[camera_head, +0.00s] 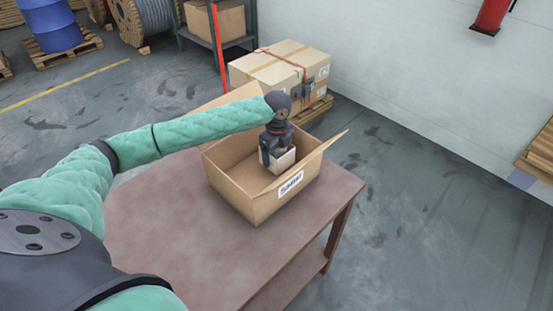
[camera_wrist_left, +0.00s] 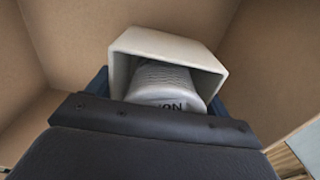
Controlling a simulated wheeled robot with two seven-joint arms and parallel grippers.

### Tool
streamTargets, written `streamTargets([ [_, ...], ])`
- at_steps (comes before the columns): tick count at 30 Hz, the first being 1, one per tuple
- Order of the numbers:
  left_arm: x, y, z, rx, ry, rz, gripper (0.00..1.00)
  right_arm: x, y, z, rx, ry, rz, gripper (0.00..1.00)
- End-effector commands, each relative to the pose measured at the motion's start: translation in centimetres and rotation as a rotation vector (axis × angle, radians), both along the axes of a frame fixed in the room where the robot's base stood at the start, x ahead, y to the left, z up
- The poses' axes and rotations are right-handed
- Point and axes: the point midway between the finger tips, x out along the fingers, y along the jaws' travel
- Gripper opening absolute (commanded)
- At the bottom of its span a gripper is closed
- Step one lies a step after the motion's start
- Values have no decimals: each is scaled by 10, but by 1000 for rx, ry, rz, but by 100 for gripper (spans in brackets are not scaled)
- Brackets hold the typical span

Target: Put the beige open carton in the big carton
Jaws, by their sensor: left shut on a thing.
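The big carton (camera_head: 240,196) stands open on the brown table, with its flaps spread and a label on its front. My left gripper (camera_head: 273,152) reaches down into its opening. It is shut on the beige open carton (camera_head: 280,161), a small light box. In the left wrist view the beige open carton (camera_wrist_left: 170,44) sits at the fingers with a white lettered item (camera_wrist_left: 168,90) inside it. The big carton's brown walls (camera_wrist_left: 90,40) surround it there. I cannot tell whether it touches the big carton's floor. My right gripper is not in view.
The brown table (camera_head: 160,235) is bare to the left of the big carton. Behind stand strapped cartons (camera_head: 285,68) on a pallet, a shelf with a red post, a blue barrel (camera_head: 50,25) and cable reels. The floor at right is clear.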

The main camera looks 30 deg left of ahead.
Motion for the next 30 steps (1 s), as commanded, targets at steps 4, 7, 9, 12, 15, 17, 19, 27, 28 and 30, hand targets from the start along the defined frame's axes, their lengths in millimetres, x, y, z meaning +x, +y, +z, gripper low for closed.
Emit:
streamTargets([
  [4, -1, -1, -18, 1, 2, 0, 58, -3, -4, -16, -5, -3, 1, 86],
  [7, -1, 0, -28, 0, 2, 0, 58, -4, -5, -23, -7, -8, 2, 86],
  [9, 0, 0, -31, 0, 1, 0, 58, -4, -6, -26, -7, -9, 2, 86],
  [12, 0, 0, -32, 0, 0, 0, 58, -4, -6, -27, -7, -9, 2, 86],
  [15, 0, 0, -32, 0, 0, 0, 58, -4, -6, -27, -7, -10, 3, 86],
  [17, 0, 0, -32, 0, 1, 0, 58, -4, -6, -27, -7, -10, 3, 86],
  [19, 0, 0, -33, 0, 1, 0, 58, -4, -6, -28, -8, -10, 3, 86],
  [27, 0, 0, -34, 0, 1, 0, 100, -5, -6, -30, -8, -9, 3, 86],
  [28, 0, 0, -34, 0, 1, 0, 100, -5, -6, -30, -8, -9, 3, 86],
  [30, 0, 0, -34, 0, 0, 0, 100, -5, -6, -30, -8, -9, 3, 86],
])
